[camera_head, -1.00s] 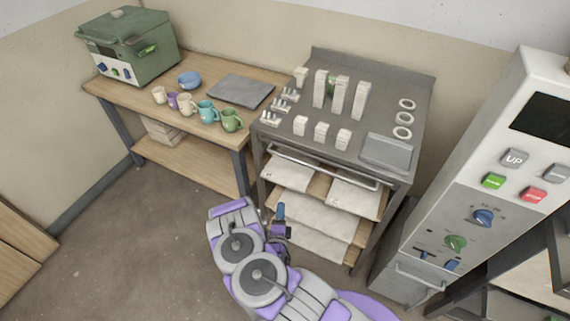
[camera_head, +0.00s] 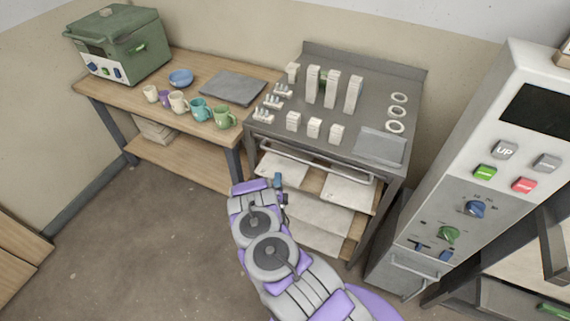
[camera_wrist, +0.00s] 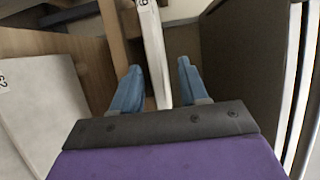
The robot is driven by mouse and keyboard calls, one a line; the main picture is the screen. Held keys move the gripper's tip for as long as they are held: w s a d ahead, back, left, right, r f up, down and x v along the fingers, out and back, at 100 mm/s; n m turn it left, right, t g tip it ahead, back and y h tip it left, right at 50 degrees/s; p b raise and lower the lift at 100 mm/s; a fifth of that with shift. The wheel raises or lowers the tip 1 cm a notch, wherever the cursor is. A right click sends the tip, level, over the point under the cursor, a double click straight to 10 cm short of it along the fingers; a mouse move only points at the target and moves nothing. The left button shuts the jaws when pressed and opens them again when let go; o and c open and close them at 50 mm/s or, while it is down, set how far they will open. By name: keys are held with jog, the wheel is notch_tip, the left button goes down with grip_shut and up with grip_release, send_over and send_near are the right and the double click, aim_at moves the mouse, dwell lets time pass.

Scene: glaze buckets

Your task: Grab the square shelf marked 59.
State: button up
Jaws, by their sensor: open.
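In the wrist view, a thin white slab edge (camera_wrist: 154,48) runs down the picture between the two blue fingers of my gripper (camera_wrist: 160,82). A partly cut-off label ending in 9 shows at its top; the first digit cannot be read fully. The fingers are open, one on each side of the slab, with gaps visible. A second white slab (camera_wrist: 40,105) lies at the left with a label that looks like 52. In the head view, my gripper (camera_head: 280,183) is at the front of the grey rack (camera_head: 258,192), near its upper white slabs (camera_head: 347,190).
More white slabs (camera_head: 318,215) lie lower in the rack. The rack's handrail (camera_head: 318,161) crosses above the slabs. A wooden table (camera_head: 178,155) with mugs stands at the left. A tall control cabinet (camera_head: 440,205) stands at the right. The floor at left is clear.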

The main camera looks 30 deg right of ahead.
aim_at(285, 163)
jog(key=shift+a+f+b+x, duration=0.15)
jog(key=shift+b+x, duration=0.15)
jog(key=shift+x, duration=0.95)
jog(key=shift+a+f+b+x, duration=0.15)
jog(key=shift+b+x, duration=0.1)
jog(key=shift+x, duration=1)
jog(key=shift+w, duration=0.15)
jog(key=shift+c, duration=0.3)
jog(key=c, duration=0.7)
grip_shut()
